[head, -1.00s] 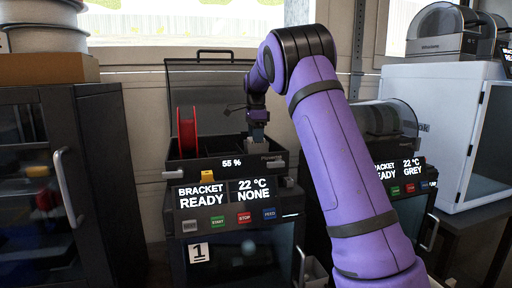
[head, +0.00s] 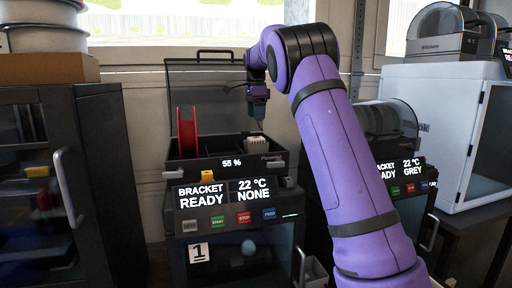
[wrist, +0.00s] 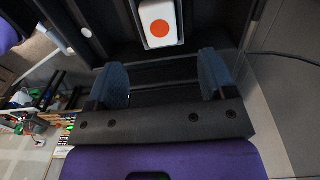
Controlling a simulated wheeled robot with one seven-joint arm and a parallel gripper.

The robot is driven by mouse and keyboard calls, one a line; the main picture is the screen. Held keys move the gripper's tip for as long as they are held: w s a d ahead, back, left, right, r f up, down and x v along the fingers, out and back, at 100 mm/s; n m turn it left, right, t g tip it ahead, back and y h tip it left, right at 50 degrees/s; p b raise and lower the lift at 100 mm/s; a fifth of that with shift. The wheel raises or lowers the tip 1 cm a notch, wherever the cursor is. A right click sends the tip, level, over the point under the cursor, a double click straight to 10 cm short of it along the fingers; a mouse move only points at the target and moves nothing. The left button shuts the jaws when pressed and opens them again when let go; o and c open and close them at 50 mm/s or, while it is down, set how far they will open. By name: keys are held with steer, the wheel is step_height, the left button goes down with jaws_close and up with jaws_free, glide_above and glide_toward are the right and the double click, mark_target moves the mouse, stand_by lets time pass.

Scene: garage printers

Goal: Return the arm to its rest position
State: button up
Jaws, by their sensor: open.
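My purple arm reaches from the lower right of the head view to above the open spool box on printer 1. My gripper (head: 257,112) points down over the right part of that box, above a white block-like piece (head: 257,145) that stands inside it. In the wrist view my gripper (wrist: 163,82) has its two blue-padded fingers wide apart with nothing between them. The white piece (wrist: 158,22), with an orange dot on its top, shows beyond the fingers and apart from them.
The open box (head: 205,165) also holds a red spool (head: 187,132), and its lid (head: 205,85) stands up behind. The printer 1 panel (head: 230,204) reads "BRACKET READY", "22 °C NONE". A dark cabinet (head: 95,180) stands left; a second printer (head: 400,180) and a white enclosure (head: 450,120) stand right.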

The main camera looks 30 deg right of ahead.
steer(key=s+a+r+n+t, duration=0.15)
steer(key=s+a+n, duration=0.25)
steer(key=s, duration=0.4)
steer(key=s+a+r+n+t, duration=0.1)
steer(key=s+a+r+n, duration=0.15)
steer(key=s, duration=0.55)
steer(key=s+a+r+n+t, duration=0.1)
steer(key=s+a+r+n, duration=0.1)
steer(key=s+a+n, duration=0.45)
steer(key=s+a+f+n, duration=0.1)
steer(key=s+f+n, duration=0.1)
steer(key=s+f, duration=0.2)
steer(key=s+a+f+n+t, duration=0.1)
steer(key=s+a+f+n, duration=0.1)
steer(key=s, duration=0.9)
steer(key=s+a+f+n, duration=0.2)
steer(key=s+f+n, duration=0.2)
steer(key=s+f, duration=0.3)
steer(key=shift+s+a+t, duration=0.2)
steer(key=shift+s+t, duration=0.05)
steer(key=shift+t, duration=0.1)
steer(key=shift+f, duration=0.1)
steer(key=shift+c, duration=0.4)
